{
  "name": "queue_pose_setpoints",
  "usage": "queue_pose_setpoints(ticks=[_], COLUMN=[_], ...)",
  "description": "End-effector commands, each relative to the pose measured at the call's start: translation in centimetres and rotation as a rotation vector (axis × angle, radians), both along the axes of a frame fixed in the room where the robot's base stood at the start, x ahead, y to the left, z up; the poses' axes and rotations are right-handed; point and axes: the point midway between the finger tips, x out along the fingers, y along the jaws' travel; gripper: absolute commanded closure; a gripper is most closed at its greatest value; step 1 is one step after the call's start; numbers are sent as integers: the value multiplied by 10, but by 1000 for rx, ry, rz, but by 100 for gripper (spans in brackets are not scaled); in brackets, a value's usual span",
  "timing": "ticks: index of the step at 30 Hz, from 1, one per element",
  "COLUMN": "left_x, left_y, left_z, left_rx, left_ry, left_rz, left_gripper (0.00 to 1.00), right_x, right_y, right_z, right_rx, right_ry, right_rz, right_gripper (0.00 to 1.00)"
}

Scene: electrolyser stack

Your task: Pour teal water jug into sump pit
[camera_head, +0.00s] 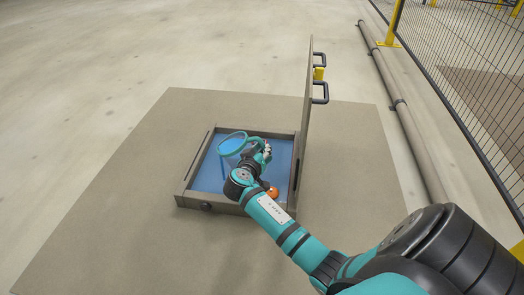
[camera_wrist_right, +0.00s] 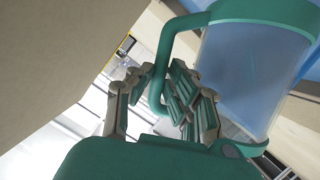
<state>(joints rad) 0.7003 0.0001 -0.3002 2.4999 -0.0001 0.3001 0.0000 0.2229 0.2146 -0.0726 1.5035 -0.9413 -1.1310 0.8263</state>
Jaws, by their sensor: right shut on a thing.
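The teal water jug (camera_head: 231,145) has a clear body with a teal rim and handle. It is over the sump pit (camera_head: 185,193), a square opening with a raised frame and blue water inside. My right gripper (camera_head: 263,155) is shut on the jug's handle. In the right wrist view the jug (camera_wrist_right: 250,65) fills the upper right, and the gripper's fingers (camera_wrist_right: 160,100) close around its teal handle. The jug looks tilted. I cannot tell whether any water is flowing out. My left gripper is not in view.
The pit's hatch lid (camera_head: 307,110) stands open and upright on the right side, with black handles. An orange ball-shaped object (camera_head: 272,193) is at the pit near my wrist. A pipe (camera_head: 400,105) and a mesh fence (camera_head: 465,80) run along the right. The floor at left is clear.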

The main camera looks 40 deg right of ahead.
Motion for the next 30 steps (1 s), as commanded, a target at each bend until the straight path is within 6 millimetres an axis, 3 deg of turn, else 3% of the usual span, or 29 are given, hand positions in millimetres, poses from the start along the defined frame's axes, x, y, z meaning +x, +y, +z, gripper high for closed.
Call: queue_pose_setpoints(ticks=[30], left_x=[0], left_y=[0], left_z=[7], left_rx=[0], left_ry=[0], left_rz=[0], left_gripper=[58], right_x=[3], right_y=[0], right_z=[8], right_rx=[-35], right_ry=[32], right_rz=[1], right_gripper=[100])
